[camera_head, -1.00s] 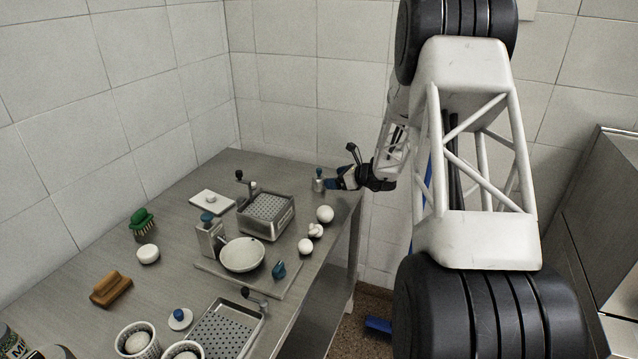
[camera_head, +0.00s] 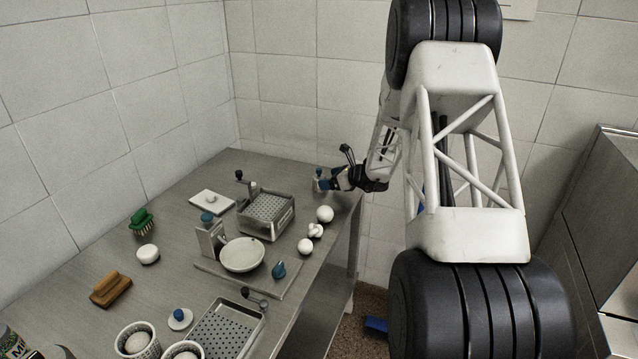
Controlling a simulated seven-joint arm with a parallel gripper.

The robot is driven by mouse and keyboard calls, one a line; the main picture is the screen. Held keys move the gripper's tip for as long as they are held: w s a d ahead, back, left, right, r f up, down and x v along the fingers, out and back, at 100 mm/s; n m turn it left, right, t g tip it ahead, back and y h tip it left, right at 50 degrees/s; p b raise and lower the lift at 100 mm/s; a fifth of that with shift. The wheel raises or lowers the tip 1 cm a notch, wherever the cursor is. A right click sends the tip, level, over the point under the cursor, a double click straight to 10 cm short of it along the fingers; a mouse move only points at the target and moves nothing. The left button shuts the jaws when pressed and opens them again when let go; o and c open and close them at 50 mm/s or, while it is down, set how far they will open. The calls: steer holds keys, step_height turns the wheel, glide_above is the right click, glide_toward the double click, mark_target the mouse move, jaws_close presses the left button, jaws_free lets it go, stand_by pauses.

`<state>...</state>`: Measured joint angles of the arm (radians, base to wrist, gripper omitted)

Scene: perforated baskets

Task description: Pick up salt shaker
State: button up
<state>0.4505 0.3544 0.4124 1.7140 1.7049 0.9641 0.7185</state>
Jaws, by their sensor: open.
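The salt shaker (camera_head: 317,183) is a small metallic cylinder with a blue top. It stands near the far right edge of the metal table (camera_head: 170,262). My gripper (camera_head: 325,180) is open, low over that edge, and its blue fingertips are at the shaker. The fingers partly cover the shaker's right side and top. I cannot tell whether the fingers touch it.
A perforated metal basket (camera_head: 265,216) with a crank stands left of the shaker. White egg-like balls (camera_head: 324,213) lie in front of the shaker. A white bowl (camera_head: 242,255), a green brush (camera_head: 142,222) and a brown brush (camera_head: 110,289) are farther off.

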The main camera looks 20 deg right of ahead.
steer(key=shift+x, duration=2.65)
steer(key=shift+r, duration=0.1)
steer(key=c, duration=1.1)
steer(key=shift+o, duration=0.2)
steer(key=shift+r, duration=5)
